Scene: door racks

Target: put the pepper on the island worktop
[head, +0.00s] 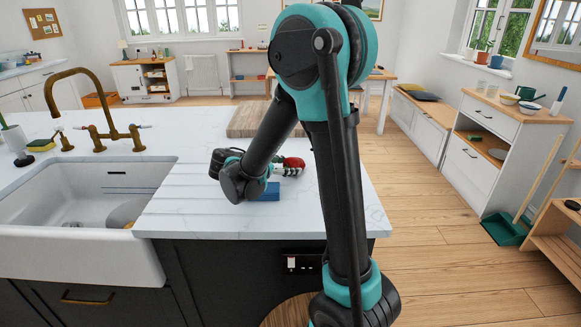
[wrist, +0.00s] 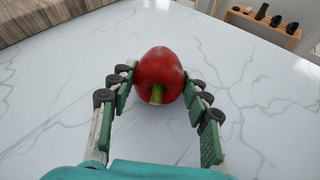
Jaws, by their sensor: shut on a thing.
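The red pepper (wrist: 159,72) with a green stem is between the two fingers of my gripper (wrist: 158,98) in the wrist view. The fingers are shut on its sides. In the head view the pepper (head: 294,162) shows at my gripper (head: 284,168), partly hidden by it. The pepper is over the white marbled island worktop (head: 205,215), close to the surface. I cannot tell whether it touches the worktop.
A wooden board (head: 250,120) lies behind. The sink (head: 85,200) with a brass tap (head: 75,100) is at the left. The worktop's right side and front are clear.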

